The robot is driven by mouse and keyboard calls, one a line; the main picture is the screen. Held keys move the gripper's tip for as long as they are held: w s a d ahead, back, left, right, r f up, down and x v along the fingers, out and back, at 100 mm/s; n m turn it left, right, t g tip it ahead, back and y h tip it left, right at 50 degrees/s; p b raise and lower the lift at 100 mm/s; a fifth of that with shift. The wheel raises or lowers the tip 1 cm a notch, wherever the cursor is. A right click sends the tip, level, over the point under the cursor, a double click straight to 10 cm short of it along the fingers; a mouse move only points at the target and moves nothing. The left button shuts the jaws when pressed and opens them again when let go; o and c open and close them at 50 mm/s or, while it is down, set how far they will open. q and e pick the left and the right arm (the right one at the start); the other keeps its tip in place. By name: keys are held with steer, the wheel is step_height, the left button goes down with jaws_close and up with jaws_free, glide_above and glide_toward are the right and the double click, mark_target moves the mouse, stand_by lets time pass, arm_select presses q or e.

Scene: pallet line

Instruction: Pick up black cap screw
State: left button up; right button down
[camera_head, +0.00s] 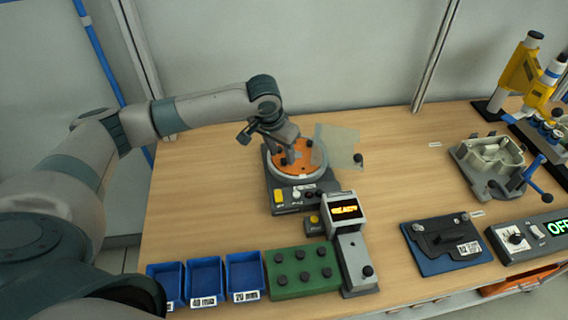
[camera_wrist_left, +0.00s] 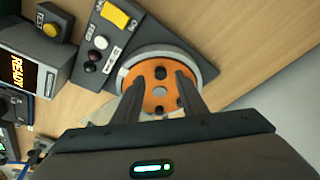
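A green block (camera_head: 303,284) at the front of the table holds several black cap screws (camera_head: 303,255) standing in rows. My left gripper (camera_head: 290,154) is over the orange disc (camera_head: 298,170) of a round fixture, away from the green block. In the left wrist view its fingers (camera_wrist_left: 159,88) are apart, on either side of the orange disc (camera_wrist_left: 148,76). Nothing shows held between them. The disc has dark round spots (camera_wrist_left: 160,72); I cannot tell whether they are holes or screw heads. My right gripper is not in view.
Blue bins (camera_head: 204,280) stand left of the green block. A grey station with a lit display (camera_head: 345,210) stands right of it. A translucent panel (camera_head: 338,143) is beside the disc. A grey housing (camera_head: 487,160) sits further right.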

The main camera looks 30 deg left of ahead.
mark_target(284, 166)
arm_select(q)
steer(key=shift+p+x, duration=0.3)
steer(key=shift+x, duration=1.15)
jaws_close()
